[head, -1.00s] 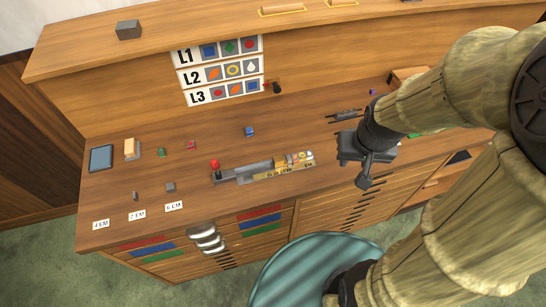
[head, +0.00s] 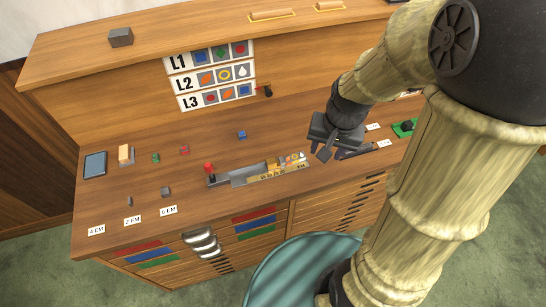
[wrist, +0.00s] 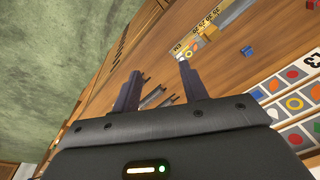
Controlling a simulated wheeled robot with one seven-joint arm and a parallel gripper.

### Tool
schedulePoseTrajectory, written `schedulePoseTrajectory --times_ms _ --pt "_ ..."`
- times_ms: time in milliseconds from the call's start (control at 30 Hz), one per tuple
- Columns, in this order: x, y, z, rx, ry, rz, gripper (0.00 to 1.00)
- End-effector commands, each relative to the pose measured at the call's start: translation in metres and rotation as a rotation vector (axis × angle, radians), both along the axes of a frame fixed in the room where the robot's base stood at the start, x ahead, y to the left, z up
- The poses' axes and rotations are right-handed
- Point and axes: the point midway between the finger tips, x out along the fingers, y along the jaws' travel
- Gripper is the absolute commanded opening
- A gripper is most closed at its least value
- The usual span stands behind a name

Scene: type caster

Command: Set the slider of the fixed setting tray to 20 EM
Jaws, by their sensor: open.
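The setting tray (head: 238,180) is a long grey metal channel on the desk top, with a red knob (head: 208,167) at its left end. A yellow scale strip (head: 277,174) with numbers and coloured symbols runs along its right part. In the wrist view the scale (wrist: 207,28) shows near the top, with an EM mark at its near end; the numbers are too small to read surely. My gripper (head: 324,151) is open and empty, above the desk just right of the tray's right end. Its two fingers (wrist: 160,70) are spread and touch nothing visible.
A blue block (head: 242,135) lies behind the tray. Label cards L1 to L3 (head: 212,76) stand at the back. Small blocks and EM cards (head: 132,220) lie at the left. A green piece (head: 403,128) and cards lie right of my gripper. A round stool (head: 290,268) stands in front.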

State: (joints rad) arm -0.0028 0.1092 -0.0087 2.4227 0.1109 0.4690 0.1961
Motion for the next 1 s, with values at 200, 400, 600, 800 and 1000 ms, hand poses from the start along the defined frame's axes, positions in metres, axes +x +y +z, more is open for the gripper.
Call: schedulePoseTrajectory --times_ms 200,400,600,800,1000 --pt "0.064 0.028 -0.007 0.185 0.218 -0.529 0.44" --pt "0.105 0.054 -0.013 0.297 0.400 -0.877 0.44" --pt "0.114 0.060 -0.014 0.322 0.445 -0.958 0.44" --pt "0.113 0.060 -0.014 0.321 0.443 -0.954 0.44" --pt "0.112 0.063 -0.022 0.319 0.444 -0.953 0.44"
